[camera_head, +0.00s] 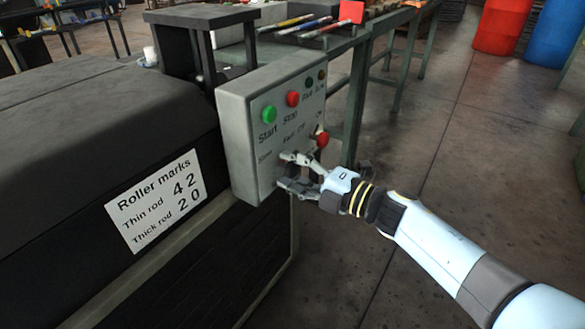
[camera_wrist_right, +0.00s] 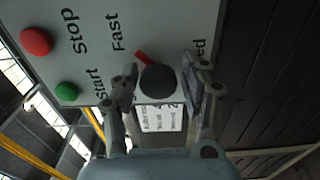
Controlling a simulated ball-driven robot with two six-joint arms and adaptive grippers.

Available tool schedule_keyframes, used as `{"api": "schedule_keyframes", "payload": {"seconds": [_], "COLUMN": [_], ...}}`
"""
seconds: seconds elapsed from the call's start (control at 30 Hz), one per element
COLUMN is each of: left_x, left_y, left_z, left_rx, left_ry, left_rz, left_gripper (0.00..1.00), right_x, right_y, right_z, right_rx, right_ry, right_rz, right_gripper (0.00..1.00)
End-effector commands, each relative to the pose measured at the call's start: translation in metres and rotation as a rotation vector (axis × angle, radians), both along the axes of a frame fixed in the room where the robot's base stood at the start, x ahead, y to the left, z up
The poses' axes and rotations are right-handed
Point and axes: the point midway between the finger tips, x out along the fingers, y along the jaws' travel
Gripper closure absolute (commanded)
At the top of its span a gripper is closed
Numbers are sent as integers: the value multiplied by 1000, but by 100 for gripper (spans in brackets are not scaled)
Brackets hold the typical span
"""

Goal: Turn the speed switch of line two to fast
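The speed switch is a round dark knob (camera_wrist_right: 157,83) with a red pointer on the grey control box (camera_head: 236,150). In the right wrist view the pointer slants up and left, toward the side of the word Fast. My right gripper (camera_wrist_right: 168,78) is open, with one finger on each side of the knob. I cannot tell whether either finger touches it. In the head view my right gripper (camera_head: 297,172) is at the lower part of the box face and hides the knob. The left gripper is not in view.
The box carries a green Start button (camera_head: 269,114), a red Stop button (camera_head: 293,98) and a red knob (camera_head: 321,138) close above my gripper. A Roller marks sign (camera_head: 156,199) is on the dark machine to the left.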

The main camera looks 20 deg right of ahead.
Motion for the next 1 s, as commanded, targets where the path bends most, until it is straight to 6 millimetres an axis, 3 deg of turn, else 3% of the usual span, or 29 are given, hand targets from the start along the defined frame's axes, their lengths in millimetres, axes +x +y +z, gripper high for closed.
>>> {"api": "schedule_keyframes", "payload": {"seconds": [0.07, 0.43, 0.8, 1.0], "left_x": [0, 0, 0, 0], "left_y": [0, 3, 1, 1], "left_z": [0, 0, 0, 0], "left_rx": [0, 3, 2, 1], "left_ry": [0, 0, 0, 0], "left_rz": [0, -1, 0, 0], "left_gripper": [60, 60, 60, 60], "right_x": [0, -6, -67, -89], "right_y": [0, -4, -52, -69], "right_z": [1, 0, -1, 0], "right_rx": [0, -1, -4, -2], "right_ry": [-1, -2, 1, -1], "right_rz": [1, 1, 2, 1], "right_gripper": [42, 42, 42, 42]}}
